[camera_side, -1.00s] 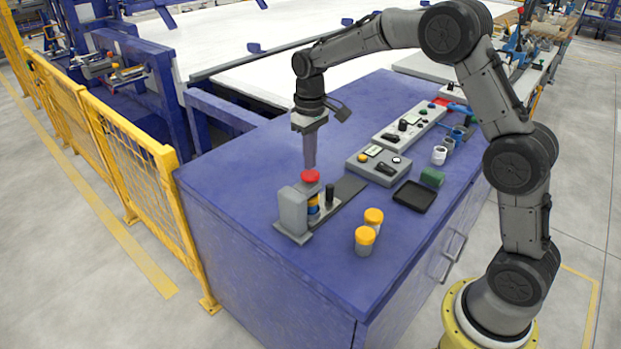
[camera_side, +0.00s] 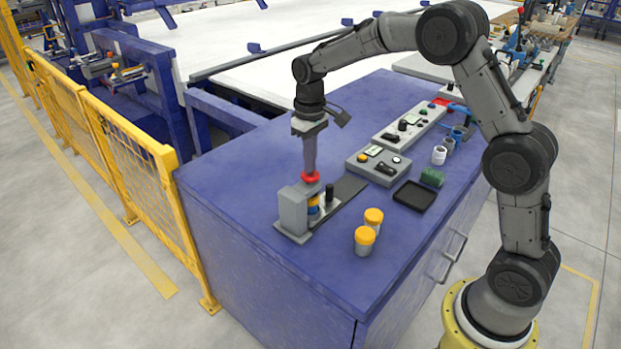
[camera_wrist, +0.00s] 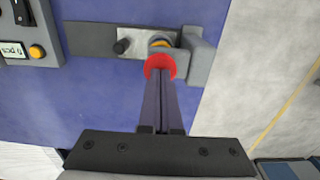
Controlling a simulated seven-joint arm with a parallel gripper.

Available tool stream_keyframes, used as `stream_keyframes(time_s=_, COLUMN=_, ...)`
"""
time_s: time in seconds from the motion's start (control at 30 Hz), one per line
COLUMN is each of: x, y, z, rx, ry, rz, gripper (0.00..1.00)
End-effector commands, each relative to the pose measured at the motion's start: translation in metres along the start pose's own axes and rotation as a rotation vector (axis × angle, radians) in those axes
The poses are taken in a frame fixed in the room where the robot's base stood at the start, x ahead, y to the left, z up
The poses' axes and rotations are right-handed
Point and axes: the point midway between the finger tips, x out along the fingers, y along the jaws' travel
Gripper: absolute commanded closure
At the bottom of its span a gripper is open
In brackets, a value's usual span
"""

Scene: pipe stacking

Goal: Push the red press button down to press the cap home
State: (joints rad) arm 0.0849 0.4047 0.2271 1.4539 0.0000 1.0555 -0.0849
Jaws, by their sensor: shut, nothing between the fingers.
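The red press button (camera_side: 310,178) sits on top of the grey press (camera_side: 292,209) near the left side of the blue table. My gripper (camera_side: 310,171) is shut and empty, pointing down with its fingertips on the red button. In the wrist view the closed fingers (camera_wrist: 161,80) reach to the red button (camera_wrist: 160,64), covering part of it. I cannot tell how far the cap is seated.
A black post (camera_side: 329,194) stands beside the press on its plate. Two orange-capped pipes (camera_side: 365,238) stand in front to the right. The table's front is clear.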

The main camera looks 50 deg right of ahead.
Motion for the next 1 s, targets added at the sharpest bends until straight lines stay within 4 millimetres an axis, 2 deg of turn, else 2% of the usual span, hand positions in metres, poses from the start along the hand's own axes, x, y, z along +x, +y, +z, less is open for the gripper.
stream_keyframes(time_s=1.0, x=0.02, y=0.0, z=0.001, rx=0.0, ry=-0.003, rz=0.0, gripper=1.0)
